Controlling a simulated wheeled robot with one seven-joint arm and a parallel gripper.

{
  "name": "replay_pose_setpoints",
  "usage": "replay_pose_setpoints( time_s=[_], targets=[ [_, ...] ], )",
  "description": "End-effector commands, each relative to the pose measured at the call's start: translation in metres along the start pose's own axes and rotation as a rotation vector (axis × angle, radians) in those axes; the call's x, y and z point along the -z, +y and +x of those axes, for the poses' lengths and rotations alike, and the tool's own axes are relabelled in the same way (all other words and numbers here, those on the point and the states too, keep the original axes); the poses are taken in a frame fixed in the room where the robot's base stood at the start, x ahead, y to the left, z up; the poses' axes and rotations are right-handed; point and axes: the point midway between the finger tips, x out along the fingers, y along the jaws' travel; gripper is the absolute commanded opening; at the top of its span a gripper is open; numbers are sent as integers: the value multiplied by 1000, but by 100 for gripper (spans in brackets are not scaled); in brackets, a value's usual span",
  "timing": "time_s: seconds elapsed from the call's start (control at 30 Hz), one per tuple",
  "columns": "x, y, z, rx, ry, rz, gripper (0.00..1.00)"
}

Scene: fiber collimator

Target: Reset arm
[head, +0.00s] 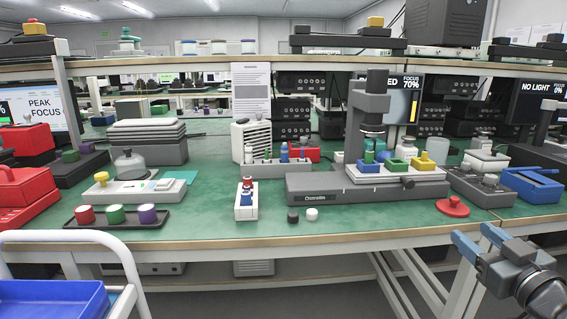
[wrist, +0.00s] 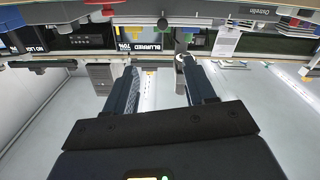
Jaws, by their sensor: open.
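My gripper (head: 480,246) is at the lower right in the head view, in front of the bench's front edge and a little below the bench top. Its two blue-grey fingers are apart with nothing between them. In the wrist view my gripper (wrist: 160,82) also shows open and empty, and that picture looks upside down. The green bench top (head: 240,228) lies beyond the gripper in the head view. A red round knob-like piece (head: 453,206) on the bench is the nearest thing to the gripper there.
A microscope-like station (head: 330,189) stands on the bench, with blue, green and yellow blocks. A blue box (head: 533,183) is at the right. A white bench leg (head: 470,279) is near my arm. A cart with a blue tray (head: 50,303) is at the lower left.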

Motion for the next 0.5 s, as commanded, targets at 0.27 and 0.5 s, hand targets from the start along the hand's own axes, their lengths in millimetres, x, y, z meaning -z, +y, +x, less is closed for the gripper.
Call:
replay_pose_setpoints(
  time_s=[0.27,0.5],
  targets=[
    [-15,-12,-11,-9,-21,20,55],
    [-37,-30,-30,-26,-51,50,55]
  ],
)
